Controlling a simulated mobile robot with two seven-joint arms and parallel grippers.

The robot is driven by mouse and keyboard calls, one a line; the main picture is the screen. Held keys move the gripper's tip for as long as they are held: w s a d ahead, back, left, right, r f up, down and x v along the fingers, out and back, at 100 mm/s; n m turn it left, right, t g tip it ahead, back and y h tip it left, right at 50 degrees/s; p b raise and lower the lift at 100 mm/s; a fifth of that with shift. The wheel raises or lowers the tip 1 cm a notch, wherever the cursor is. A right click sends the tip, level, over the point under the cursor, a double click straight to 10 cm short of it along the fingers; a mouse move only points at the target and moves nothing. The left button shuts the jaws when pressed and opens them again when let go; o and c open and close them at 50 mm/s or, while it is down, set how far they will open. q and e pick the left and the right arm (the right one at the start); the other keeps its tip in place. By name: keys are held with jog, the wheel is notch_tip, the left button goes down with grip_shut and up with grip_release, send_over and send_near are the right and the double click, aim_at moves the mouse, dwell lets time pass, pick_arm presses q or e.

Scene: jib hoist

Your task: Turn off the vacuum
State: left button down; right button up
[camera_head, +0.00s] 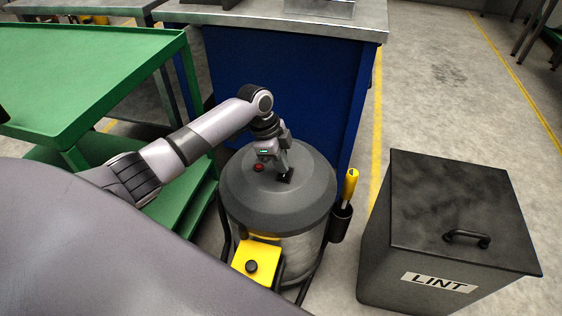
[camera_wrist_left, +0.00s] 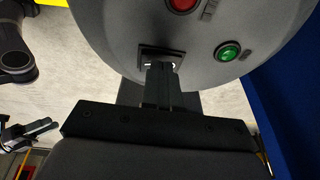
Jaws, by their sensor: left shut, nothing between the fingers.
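The vacuum is a drum with a dark grey round lid (camera_head: 240,195) and a clear lower body (camera_head: 300,245). On the lid is a red button (camera_head: 258,167), which also shows at the top of the left wrist view (camera_wrist_left: 182,3). A lit green button (camera_wrist_left: 228,52) is beside it in that view. A small black square plate (camera_wrist_left: 147,52) is set in the lid. My left gripper (camera_head: 284,172) points down at this plate, shut and empty, its tips (camera_wrist_left: 160,68) at or just above it. Contact cannot be told; the fingers hide part of the plate.
A yellow box with a black knob (camera_head: 256,258) sits at the drum's front. A yellow-handled tool (camera_head: 350,184) stands in a holder at its right. A black LINT bin (camera_head: 450,215) is to the right, a green cart (camera_head: 100,75) left, a blue workbench (camera_head: 290,85) behind.

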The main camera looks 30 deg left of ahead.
pick_arm(q)
jog(key=w+p+v, duration=0.1)
jog(key=p+v, duration=0.1)
jog(key=v, duration=0.5)
jog(key=shift+s, duration=0.5)
pick_arm(e)
jog(key=shift+s+d, duration=0.4)
jog(key=shift+d, duration=0.2)
pick_arm(q)
jog(key=shift+r, duration=0.1)
